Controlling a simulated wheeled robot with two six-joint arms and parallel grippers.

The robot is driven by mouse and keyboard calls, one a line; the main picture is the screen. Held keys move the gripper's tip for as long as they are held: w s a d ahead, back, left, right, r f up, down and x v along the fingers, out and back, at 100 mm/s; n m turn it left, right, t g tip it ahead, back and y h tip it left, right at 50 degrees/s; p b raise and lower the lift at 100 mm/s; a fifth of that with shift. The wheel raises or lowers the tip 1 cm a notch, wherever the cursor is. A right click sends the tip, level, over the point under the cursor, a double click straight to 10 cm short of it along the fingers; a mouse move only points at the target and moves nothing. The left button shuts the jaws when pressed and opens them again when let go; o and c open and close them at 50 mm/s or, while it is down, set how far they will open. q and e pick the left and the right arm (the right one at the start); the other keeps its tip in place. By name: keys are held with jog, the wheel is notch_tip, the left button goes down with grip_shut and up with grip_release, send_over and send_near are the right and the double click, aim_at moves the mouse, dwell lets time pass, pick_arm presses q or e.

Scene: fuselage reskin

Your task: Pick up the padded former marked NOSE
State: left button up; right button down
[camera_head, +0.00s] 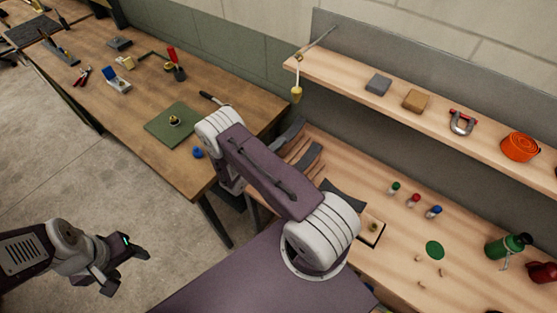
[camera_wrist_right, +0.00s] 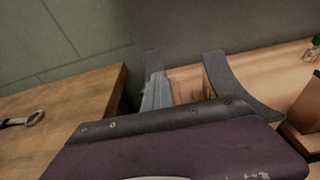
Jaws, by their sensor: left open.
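Several dark grey curved formers lie on the light wooden bench behind my right arm: one at the back (camera_head: 289,131), one in the middle (camera_head: 306,161), one nearer (camera_head: 345,192). The right wrist view shows curved dark pieces at the bench's left end, one on the left (camera_wrist_right: 151,62) and a larger one on the right (camera_wrist_right: 238,88). No NOSE marking can be read on any of them. My left gripper (camera_head: 133,256) is open and empty over the floor, well away from the bench.
A brown workbench (camera_head: 105,70) on the left holds tools and a green mat (camera_head: 173,124). A shelf (camera_head: 335,80) above the light bench (camera_head: 390,225) carries several items.

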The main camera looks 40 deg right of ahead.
aim_at(282, 150)
pick_arm(q)
jog(key=shift+f, duration=0.15)
pick_arm(e)
jog(key=shift+s+a+f+y, duration=0.1)
jog(key=shift+a+f+y, duration=0.2)
jog(key=shift+f, duration=0.45)
jog(key=shift+a+f+y, duration=0.15)
jog(key=shift+f+y, duration=0.2)
jog(key=shift+f, duration=0.35)
jog(key=shift+s+a+f+y, duration=0.1)
jog(key=shift+a+f+y, duration=0.2)
jog(key=shift+f, duration=0.45)
pick_arm(q)
jog(key=shift+w+d+f, duration=0.15)
jog(key=shift+w+f, duration=0.05)
jog(key=shift+w, duration=0.35)
pick_arm(e)
notch_tip(282, 150, up, 10)
jog(key=shift+w+d+f+g, duration=0.25)
jog(key=shift+w+d+g, duration=0.05)
jog(key=shift+w, duration=0.05)
jog(key=shift+w, duration=0.1)
jog(key=c, duration=1.9)
grip_release()
jog(key=shift+c, duration=0.2)
jog(key=o, duration=1.5)
